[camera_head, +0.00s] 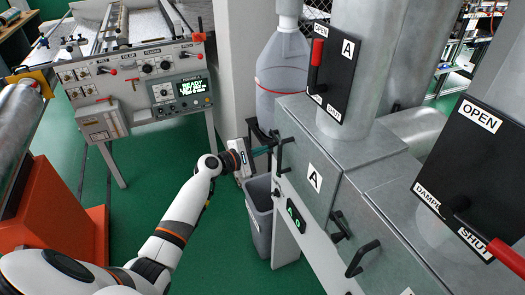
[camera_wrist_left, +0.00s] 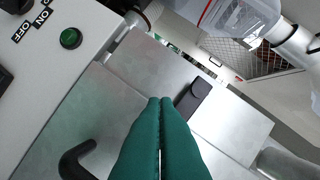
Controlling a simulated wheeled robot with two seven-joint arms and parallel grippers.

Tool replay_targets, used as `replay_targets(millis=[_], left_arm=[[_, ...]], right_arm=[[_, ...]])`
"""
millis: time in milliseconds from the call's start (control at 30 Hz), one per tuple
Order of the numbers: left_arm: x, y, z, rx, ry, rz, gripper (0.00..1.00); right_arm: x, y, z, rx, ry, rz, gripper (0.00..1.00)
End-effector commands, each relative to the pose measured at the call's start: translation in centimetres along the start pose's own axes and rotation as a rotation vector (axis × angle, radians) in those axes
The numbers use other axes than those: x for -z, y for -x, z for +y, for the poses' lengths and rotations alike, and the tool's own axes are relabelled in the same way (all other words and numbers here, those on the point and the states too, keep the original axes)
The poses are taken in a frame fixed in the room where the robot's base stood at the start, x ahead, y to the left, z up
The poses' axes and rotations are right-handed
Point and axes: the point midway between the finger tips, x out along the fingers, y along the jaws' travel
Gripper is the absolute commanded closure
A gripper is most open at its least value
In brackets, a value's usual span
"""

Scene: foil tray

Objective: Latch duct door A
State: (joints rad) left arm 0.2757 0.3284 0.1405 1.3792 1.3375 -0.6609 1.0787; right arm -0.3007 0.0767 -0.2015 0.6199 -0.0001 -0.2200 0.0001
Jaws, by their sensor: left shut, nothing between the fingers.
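Duct door A (camera_head: 310,160) is a grey metal panel with a white "A" label on the side of the duct box in the head view. It looks flush with the box, but I cannot tell whether it is latched. A black handle (camera_head: 283,152) stands at its left end. My left gripper (camera_head: 262,151) has teal fingers and is beside that end of the box. In the left wrist view the fingers (camera_wrist_left: 160,125) are pressed together and empty. A black latch piece (camera_wrist_left: 192,98) lies just beyond their tips, and a curved black handle (camera_wrist_left: 76,162) is at lower left. My right gripper is out of view.
A grey bin (camera_head: 259,215) stands below my left gripper. A second black handle (camera_head: 361,259) is on the neighbouring door at right. Damper plates with red levers (camera_head: 317,62) rise above the box. A control console (camera_head: 140,85) stands at left, with green floor between.

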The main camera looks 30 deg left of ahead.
Motion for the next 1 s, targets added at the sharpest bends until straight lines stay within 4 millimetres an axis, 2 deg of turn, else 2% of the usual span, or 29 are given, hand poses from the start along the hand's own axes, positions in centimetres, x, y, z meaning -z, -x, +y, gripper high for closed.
replay_targets(millis=[767, 867, 1000], left_arm=[[0.3, 0.0, -0.4, 0.000, -0.001, 0.004, 1.00], [0.1, -0.2, 0.1, 0.000, 0.000, 0.004, 1.00], [-0.4, -1.2, 2.1, -0.001, 0.001, 0.003, 1.00]], right_arm=[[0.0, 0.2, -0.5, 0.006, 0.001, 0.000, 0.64], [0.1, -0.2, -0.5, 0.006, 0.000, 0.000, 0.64], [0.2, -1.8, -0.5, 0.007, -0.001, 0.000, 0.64]])
